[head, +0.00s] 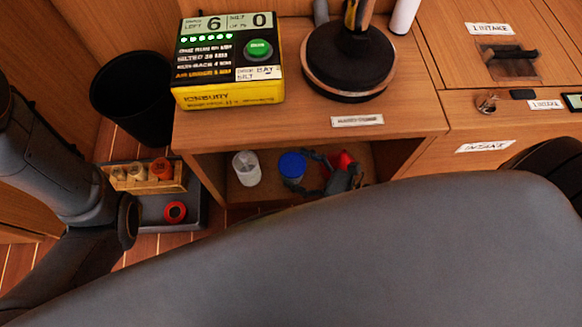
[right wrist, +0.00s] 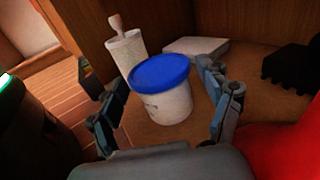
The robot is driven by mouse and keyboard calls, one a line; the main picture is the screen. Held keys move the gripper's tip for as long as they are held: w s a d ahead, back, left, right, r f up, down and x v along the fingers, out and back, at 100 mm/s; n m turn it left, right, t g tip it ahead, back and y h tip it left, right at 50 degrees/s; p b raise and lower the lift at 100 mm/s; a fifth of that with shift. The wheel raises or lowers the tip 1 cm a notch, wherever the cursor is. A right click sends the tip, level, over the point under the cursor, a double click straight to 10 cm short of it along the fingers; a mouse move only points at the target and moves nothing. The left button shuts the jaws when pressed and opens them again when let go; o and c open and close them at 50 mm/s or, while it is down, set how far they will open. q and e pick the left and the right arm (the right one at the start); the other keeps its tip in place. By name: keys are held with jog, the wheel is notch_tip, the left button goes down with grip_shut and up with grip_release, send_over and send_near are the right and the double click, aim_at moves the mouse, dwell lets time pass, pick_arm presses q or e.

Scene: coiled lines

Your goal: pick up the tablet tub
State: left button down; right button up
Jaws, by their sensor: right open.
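The tablet tub is a white tub with a blue lid (head: 292,166), standing in the open cubby under the counter. In the right wrist view the tub (right wrist: 170,100) stands upright just ahead, between my open fingers. My right gripper (head: 309,173) reaches into the cubby from the right, close to the tub, with its fingers apart. In the right wrist view the gripper (right wrist: 163,82) has one finger on each side of the tub. I cannot tell whether either finger touches it. My left arm shows at the left, but its gripper is out of view.
A white container (head: 246,168) stands left of the tub; a stick rises from it in the wrist view. A white box (right wrist: 196,48) lies behind. A red thing (head: 343,160) is beside my right gripper. The counter (head: 215,131) overhangs the cubby. A grey tray (head: 190,221) is on the floor.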

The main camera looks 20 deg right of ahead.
aim_at(281, 161)
jog(key=b+x, duration=0.2)
jog(key=x, duration=0.2)
jog(key=shift+w+a+b, duration=0.25)
jog(key=shift+a+b, duration=0.05)
jog(key=shift+b, duration=0.05)
jog(key=shift+w+a, duration=0.35)
jog(key=c, duration=1.2)
jog(key=shift+c, duration=0.4)
